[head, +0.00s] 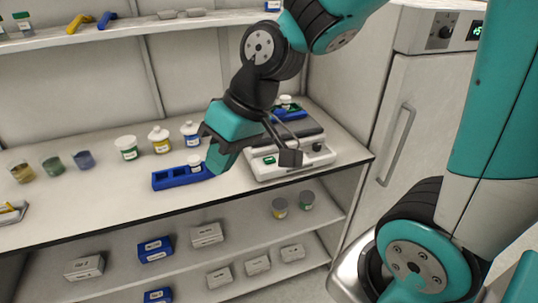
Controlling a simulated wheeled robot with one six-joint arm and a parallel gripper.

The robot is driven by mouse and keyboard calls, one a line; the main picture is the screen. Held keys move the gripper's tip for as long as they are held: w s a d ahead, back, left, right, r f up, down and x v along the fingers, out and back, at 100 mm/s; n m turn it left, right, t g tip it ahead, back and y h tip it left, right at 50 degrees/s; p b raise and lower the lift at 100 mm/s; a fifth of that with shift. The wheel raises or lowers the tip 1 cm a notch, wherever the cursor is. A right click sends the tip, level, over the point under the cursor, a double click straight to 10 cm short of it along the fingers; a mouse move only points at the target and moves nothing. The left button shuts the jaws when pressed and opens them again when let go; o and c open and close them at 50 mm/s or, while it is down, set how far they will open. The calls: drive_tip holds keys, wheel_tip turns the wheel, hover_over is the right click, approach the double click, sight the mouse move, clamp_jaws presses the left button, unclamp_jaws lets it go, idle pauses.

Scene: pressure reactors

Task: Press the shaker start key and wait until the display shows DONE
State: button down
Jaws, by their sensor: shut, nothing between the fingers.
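The shaker (262,175) is a white device with a dark top plate, at the right end of the bench in the head view. Its front face has a small dark display with green marks (270,160), too small to read. A small round control (317,147) shows at the right of the front. My gripper (290,158) is shut and empty, with its tips in front of the shaker's front face. I cannot tell whether it touches the face. The gripper covers the middle of the panel, and I cannot make out the start key.
A blue rack (170,181) with a white-capped vial stands left of the shaker, partly behind my wrist. Another blue rack (293,114) with a vial shows at the shaker's back. Several jars (160,140) stand further left. A tall white cabinet (395,120) stands to the right.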

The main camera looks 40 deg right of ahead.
drive_tip(key=w+d+f+m+t+p, duration=0.2)
drive_tip(key=w+d+m+t, duration=0.15)
drive_tip(key=w+d, duration=0.5)
drive_tip(key=m+t+h+p, duration=0.2)
drive_tip(key=m+t, duration=0.1)
drive_tip(key=m, duration=0.3)
hover_over(269, 160)
drive_tip(key=d, duration=0.1)
wheel_tip(269, 160, down, 7)
drive_tip(key=shift+w+f, duration=0.1)
drive_tip(key=shift+f, duration=0.1)
wheel_tip(269, 160, down, 9)
drive_tip(key=b, duration=0.6)
drive_tip(key=shift+r, duration=0.2)
drive_tip(key=shift+f+b, duration=0.4)
drive_tip(key=shift+b, duration=0.25)
